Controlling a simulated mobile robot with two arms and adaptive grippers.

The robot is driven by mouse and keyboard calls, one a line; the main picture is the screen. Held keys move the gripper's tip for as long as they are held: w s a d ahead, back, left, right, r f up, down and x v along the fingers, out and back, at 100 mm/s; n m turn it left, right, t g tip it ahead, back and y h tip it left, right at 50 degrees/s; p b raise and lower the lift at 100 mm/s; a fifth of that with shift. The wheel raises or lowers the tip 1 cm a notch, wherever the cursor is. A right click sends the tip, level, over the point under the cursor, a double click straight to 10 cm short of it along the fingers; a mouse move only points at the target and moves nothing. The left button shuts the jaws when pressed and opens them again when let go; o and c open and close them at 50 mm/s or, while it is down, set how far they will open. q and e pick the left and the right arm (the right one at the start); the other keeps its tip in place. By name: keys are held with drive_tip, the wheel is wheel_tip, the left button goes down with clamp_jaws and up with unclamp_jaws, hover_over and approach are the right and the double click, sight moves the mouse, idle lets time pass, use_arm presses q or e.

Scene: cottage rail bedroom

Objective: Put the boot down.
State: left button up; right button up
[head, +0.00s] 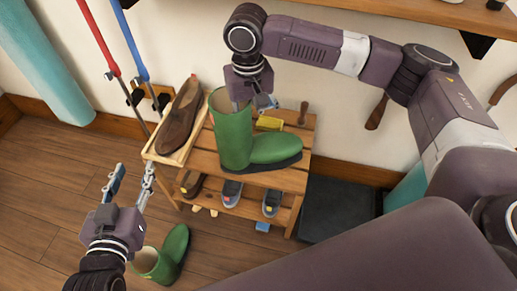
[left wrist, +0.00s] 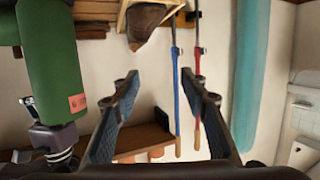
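A green boot (head: 234,135) is upright at the top of a wooden shoe rack (head: 200,160), toe pointing right. I cannot tell whether its sole touches the slats. My right gripper (head: 252,98) is shut on the boot's upper rim. The boot also shows at the left of the left wrist view (left wrist: 50,60), with a red label on its shaft. A second green boot (head: 172,255) is on the floor in front of the rack. My left gripper (head: 133,188) is open and empty, left of the rack; its spread fingers show in the left wrist view (left wrist: 160,105).
A brown shoe (head: 181,117) lies in a tray at the rack's top left. A yellow item (head: 269,124) sits behind the boot, and several shoes fill the lower shelf. Red (head: 98,35) and blue (head: 130,40) poles lean at left. A dark box (head: 338,210) stands right.

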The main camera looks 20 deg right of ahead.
drive_tip(key=shift+w+f, duration=0.1)
drive_tip(key=shift+f, duration=0.35)
use_arm(q)
drive_tip(key=shift+w+d+r+t+h, duration=0.2)
drive_tip(key=shift+r+t, duration=0.1)
drive_tip(key=shift+r, duration=0.25)
drive_tip(key=shift+w+d+r+t+h, duration=0.15)
drive_tip(key=shift+r+t, duration=0.15)
drive_tip(key=shift+r, duration=0.2)
use_arm(e)
drive_tip(key=shift+c, duration=0.4)
use_arm(q)
drive_tip(key=shift+a, duration=0.1)
use_arm(e)
clamp_jaws()
drive_tip(key=shift+r, duration=0.1)
